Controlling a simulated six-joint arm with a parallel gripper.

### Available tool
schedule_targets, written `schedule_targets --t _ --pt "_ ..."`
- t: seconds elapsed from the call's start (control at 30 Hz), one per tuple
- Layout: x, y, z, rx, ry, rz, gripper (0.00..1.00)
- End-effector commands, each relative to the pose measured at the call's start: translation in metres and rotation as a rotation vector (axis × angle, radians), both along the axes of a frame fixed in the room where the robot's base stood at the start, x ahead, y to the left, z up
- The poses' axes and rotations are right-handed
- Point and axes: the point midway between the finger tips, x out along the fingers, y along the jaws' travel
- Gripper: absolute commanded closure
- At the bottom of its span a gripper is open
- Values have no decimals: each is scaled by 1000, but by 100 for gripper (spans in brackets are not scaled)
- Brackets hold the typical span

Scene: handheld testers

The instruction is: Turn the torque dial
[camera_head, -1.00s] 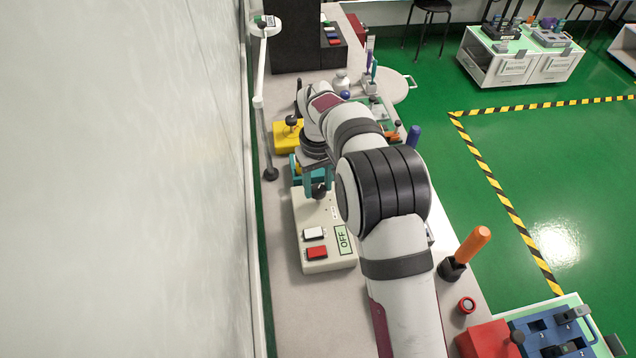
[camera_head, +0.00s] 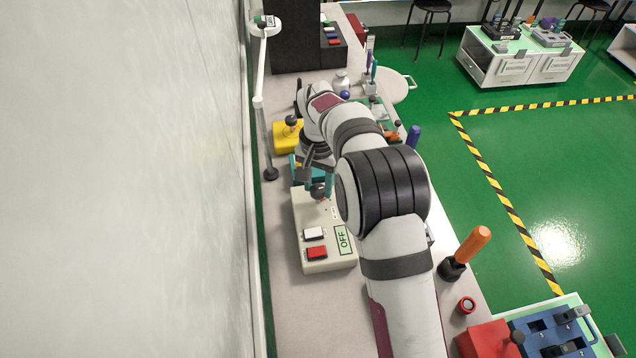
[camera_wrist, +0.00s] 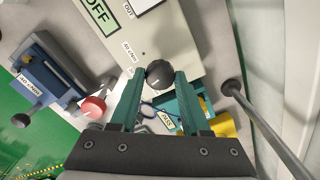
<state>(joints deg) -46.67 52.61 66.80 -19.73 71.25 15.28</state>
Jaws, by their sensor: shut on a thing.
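The tester (camera_head: 327,252) is a cream box on the bench with a white button (camera_head: 314,233), a red button (camera_head: 316,252) and a green "OFF" display (camera_head: 343,239). Its torque dial (camera_head: 318,191) is a round black knob at the far end of the box. In the wrist view the dial (camera_wrist: 159,72) sits between the tips of my teal fingers. My gripper (camera_head: 322,182) points down at the dial and is shut on it; it also shows in the wrist view (camera_wrist: 161,80). The fingers hide the dial's sides.
A yellow box (camera_head: 286,137) with a black knob stands behind the tester. A blue device (camera_wrist: 50,80) and a red round knob (camera_wrist: 93,107) lie close to the gripper. A thin pole (camera_head: 266,145) stands by the wall at left. Bench in front of the tester is clear.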

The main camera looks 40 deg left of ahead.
Motion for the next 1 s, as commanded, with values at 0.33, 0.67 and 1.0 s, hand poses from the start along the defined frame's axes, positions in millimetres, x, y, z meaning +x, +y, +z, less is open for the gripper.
schedule_targets --t 0.33,0.67,1.0 --pt "-1 0 0 0 2 -327 100" --pt "-1 0 0 0 2 -640 100" --pt "-1 0 0 0 2 -946 100"
